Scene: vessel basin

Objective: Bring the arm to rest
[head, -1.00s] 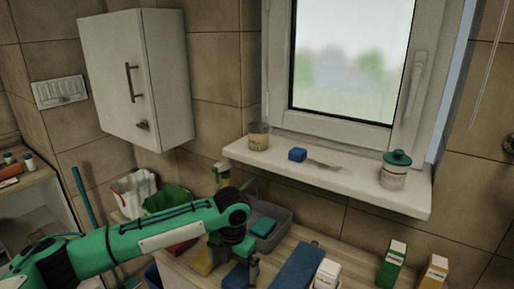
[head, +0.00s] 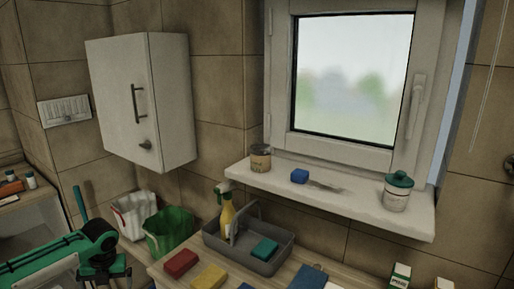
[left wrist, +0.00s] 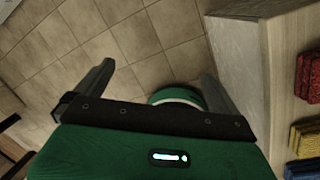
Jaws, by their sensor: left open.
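My left arm (head: 60,262) is at the lower left of the head view, bent back and clear of the counter. A green rounded part with a white band lies beyond the fingers. My right gripper is in neither view.

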